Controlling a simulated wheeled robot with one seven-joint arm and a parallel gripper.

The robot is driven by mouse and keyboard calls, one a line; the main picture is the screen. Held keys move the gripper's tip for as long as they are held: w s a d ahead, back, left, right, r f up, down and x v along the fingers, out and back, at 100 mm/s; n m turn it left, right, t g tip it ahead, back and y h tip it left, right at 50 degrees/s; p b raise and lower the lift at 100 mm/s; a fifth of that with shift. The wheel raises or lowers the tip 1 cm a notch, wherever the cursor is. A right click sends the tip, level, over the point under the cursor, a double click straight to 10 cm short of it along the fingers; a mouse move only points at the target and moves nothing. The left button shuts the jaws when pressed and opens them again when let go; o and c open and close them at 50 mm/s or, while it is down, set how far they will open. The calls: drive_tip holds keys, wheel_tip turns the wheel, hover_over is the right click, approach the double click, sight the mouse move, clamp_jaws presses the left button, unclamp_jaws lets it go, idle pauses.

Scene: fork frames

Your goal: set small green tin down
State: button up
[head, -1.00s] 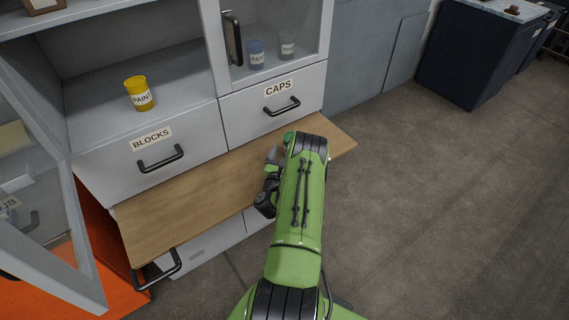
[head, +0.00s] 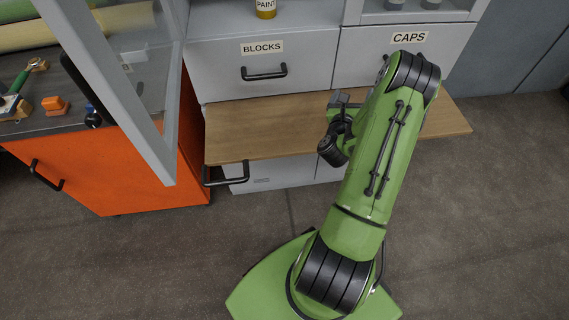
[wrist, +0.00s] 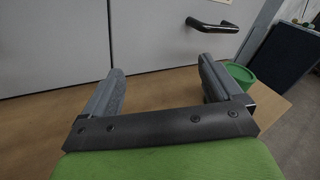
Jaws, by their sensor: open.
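The small green tin (wrist: 241,76) shows in the wrist view just beyond the right finger, which hides part of it. It appears to stand on the wooden pull-out board (wrist: 150,85), outside the space between my fingers. My gripper (wrist: 162,67) is open, with nothing between its fingers, low over the board and facing the drawer fronts. In the head view the same board (head: 270,120) sticks out under the drawers. There my arm covers the tin, and my fingertips are hard to make out.
The drawers labelled BLOCKS (head: 300,62) and CAPS (head: 370,62) rise behind the board. A yellow paint tin (head: 266,8) stands on the shelf above. An open glass door (head: 125,90) juts out at left, beside an orange cabinet (head: 120,180). The board's left part is clear.

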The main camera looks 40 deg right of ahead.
drive_tip(key=w+a+r+n+t+y, duration=0.2)
drive_tip(key=w+a+r+n+y, duration=0.35)
drive_tip(key=a+n, duration=0.4)
drive_tip(key=w+a+r+n+t+y, duration=0.2)
drive_tip(key=w+a+r+n+y, duration=0.35)
drive_tip(key=a+n, duration=0.4)
drive_tip(key=s+a+r+n+g+y, duration=0.1)
drive_tip(key=s+a+r+n, duration=0.1)
drive_tip(key=a+n, duration=0.3)
drive_tip(key=s+a+r+n+g+y, duration=0.1)
drive_tip(key=s+a+n, duration=0.1)
drive_tip(key=a+n, duration=0.3)
drive_tip(key=s+a+r+n+g+y, duration=0.1)
drive_tip(key=s+a+n+g, duration=0.2)
drive_tip(key=s+n, duration=0.4)
drive_tip(key=s+a+r+n+g, duration=0.1)
drive_tip(key=s+a+n+g, duration=0.2)
drive_tip(key=s, duration=1.3)
drive_tip(key=a+n, duration=0.3)
drive_tip(key=n, duration=0.1)
drive_tip(key=shift+s+r+y, duration=0.15)
drive_tip(key=shift+s+y, duration=0.05)
drive_tip(key=shift+y, duration=0.2)
drive_tip(key=shift+r, duration=0.1)
